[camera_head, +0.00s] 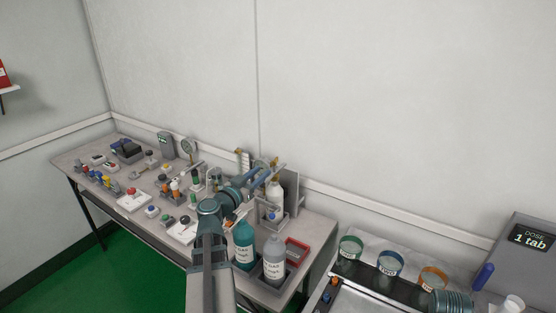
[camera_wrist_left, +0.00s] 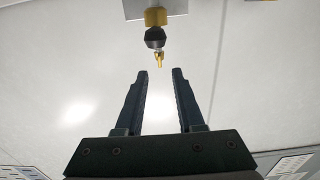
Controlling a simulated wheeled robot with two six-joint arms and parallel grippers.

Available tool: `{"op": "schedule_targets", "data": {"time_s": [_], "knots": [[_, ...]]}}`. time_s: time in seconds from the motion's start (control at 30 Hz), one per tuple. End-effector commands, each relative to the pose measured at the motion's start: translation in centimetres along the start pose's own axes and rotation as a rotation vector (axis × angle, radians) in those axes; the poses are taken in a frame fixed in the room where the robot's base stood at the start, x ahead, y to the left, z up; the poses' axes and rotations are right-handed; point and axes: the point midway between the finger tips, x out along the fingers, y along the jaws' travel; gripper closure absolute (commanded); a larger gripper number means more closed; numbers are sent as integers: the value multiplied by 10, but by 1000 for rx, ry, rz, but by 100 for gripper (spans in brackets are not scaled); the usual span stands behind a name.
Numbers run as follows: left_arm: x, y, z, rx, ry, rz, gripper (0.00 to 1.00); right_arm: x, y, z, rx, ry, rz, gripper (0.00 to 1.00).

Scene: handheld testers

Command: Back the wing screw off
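In the left wrist view a small brass-yellow piece (camera_wrist_left: 159,60), which looks like the wing screw, hangs below a dark round knob (camera_wrist_left: 155,38) and a brass collar (camera_wrist_left: 155,17) under a grey plate (camera_wrist_left: 155,6). My left gripper (camera_wrist_left: 160,73) is open, with its fingertips just short of the brass piece and nothing between them. In the head view my left gripper (camera_head: 267,172) is over the back of the bench, near small brass fittings beside a grey upright stand (camera_head: 291,190). The arm hides part of that spot.
The grey bench (camera_head: 69,160) holds several handheld testers and small parts on its left. A wall (camera_head: 200,80) rises close behind. Another worktop with cups is at right.

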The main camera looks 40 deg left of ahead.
Motion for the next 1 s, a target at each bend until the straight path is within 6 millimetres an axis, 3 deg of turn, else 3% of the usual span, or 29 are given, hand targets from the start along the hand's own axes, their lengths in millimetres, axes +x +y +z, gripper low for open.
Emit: {"op": "schedule_targets", "data": {"time_s": [0.2,0.5,0.7,1.0], "knots": [[50,-2,0,0,0,3,62,0,0,0,0,0,0,50],[97,-1,0,0,-1,2,62,0,0,0,0,0,0,50],[110,0,0,0,-1,2,62,0,0,0,0,0,0,50],[112,1,0,0,-1,1,62,0,0,0,0,0,0,50]]}}
